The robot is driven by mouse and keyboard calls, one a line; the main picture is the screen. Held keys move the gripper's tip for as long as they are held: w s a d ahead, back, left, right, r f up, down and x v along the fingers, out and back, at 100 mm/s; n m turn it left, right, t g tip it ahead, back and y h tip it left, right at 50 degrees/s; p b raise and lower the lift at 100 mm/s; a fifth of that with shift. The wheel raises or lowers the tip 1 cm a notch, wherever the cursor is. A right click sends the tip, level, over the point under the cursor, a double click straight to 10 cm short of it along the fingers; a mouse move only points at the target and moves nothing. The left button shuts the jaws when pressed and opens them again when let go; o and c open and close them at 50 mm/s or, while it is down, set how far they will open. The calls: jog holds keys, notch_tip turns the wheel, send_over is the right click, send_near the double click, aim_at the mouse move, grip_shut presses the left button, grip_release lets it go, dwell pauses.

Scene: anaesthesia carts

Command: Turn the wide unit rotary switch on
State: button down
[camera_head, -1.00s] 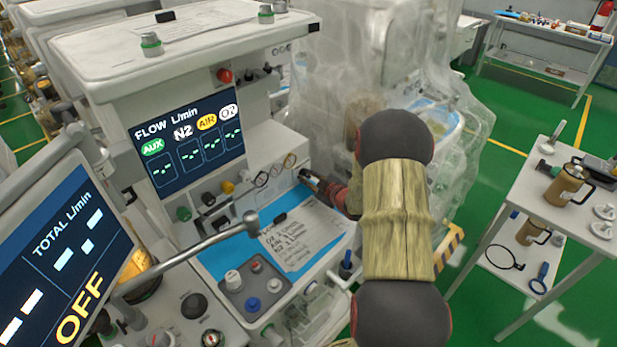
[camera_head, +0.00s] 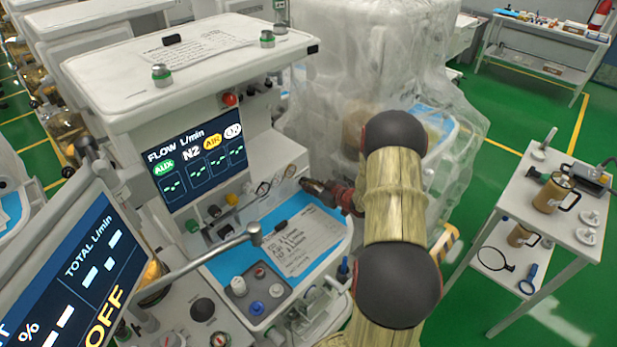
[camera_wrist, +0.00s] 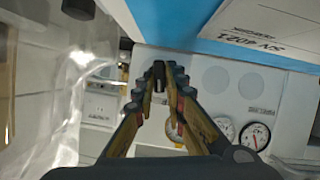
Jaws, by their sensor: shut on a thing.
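The wide unit (camera_head: 180,75) is a white anaesthesia cart with a flow screen (camera_head: 195,163), at the left and centre of the head view. My gripper (camera_head: 305,184) is at its front panel, right of the round gauges. In the wrist view the fingertips (camera_wrist: 159,76) are closed together around a small dark piece at the white panel, which appears to be the rotary switch (camera_wrist: 159,84). The fingers hide most of it, and its turn position cannot be read. A separate screen (camera_head: 85,270) at the lower left reads OFF.
A blue work surface (camera_head: 225,268) with a written sheet (camera_head: 305,240) lies below my gripper. A plastic-draped unit (camera_head: 340,70) stands behind my arm. A side table (camera_head: 545,205) is at the right.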

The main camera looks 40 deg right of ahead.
jog(key=m+y+p, duration=0.1)
jog(key=p, duration=0.1)
jog(key=d+r+m+y+p, duration=0.1)
jog(key=m+p, duration=0.1)
jog(key=p, duration=0.1)
jog(key=shift+w, duration=0.2)
jog(key=shift+d+f+m+y+p, duration=0.1)
jog(key=shift+f+m+y+p, duration=0.1)
jog(key=shift+m+y+p, duration=0.5)
jog(key=shift+f+m+y+p, duration=0.15)
jog(key=shift+m+y+p, duration=0.25)
jog(key=shift+m+p, duration=0.55)
jog(key=c, duration=2)
grip_release()
jog(key=shift+w+f, duration=0.1)
jog(key=shift+o, duration=0.6)
jog(key=shift+f, duration=0.1)
jog(key=v, duration=1.2)
jog(key=shift+f, duration=0.1)
